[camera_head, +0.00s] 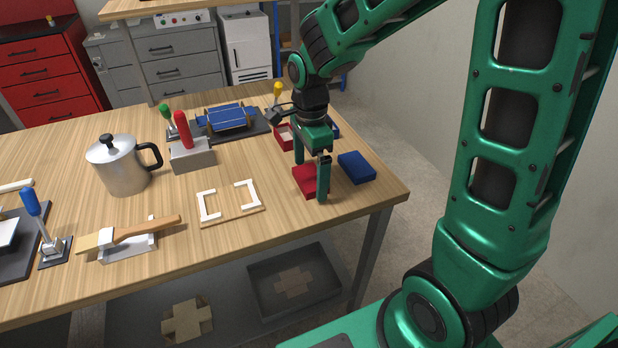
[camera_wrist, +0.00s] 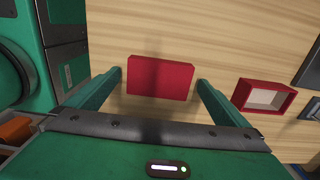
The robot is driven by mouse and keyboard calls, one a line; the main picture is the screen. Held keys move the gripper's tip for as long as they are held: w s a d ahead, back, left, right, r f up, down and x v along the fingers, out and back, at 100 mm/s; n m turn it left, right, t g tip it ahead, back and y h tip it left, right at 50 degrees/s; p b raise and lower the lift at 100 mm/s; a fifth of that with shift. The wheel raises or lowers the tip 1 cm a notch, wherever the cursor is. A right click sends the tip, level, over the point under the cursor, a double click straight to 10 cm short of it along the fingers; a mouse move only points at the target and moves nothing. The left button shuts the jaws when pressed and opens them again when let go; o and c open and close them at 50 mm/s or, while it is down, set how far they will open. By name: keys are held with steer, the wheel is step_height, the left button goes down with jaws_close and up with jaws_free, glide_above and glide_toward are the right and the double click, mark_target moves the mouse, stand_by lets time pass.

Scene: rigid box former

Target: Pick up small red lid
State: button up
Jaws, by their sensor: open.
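The small red lid (camera_head: 308,181) lies flat on the wooden table near its right front edge. In the wrist view the red lid (camera_wrist: 160,78) sits between my two fingers, with bare table showing on each side of it. My gripper (camera_head: 312,180) points down over the lid with its fingers spread. In the wrist view my gripper (camera_wrist: 160,82) is open and empty, one finger toward each side of the lid. I cannot tell exactly how high the fingertips are. One finger hides part of the lid in the head view.
A blue lid (camera_head: 357,167) lies just right of the red lid. A red open box (camera_head: 284,137) stands behind my gripper. A white-cornered frame (camera_head: 231,203), a metal pot (camera_head: 122,166) and a red-handled block (camera_head: 191,152) are to the left. The wooden table (camera_head: 350,204) ends close by.

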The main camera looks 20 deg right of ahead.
steer(key=shift+f, duration=0.3)
steer(key=c, duration=1.1)
steer(key=shift+r, duration=0.15)
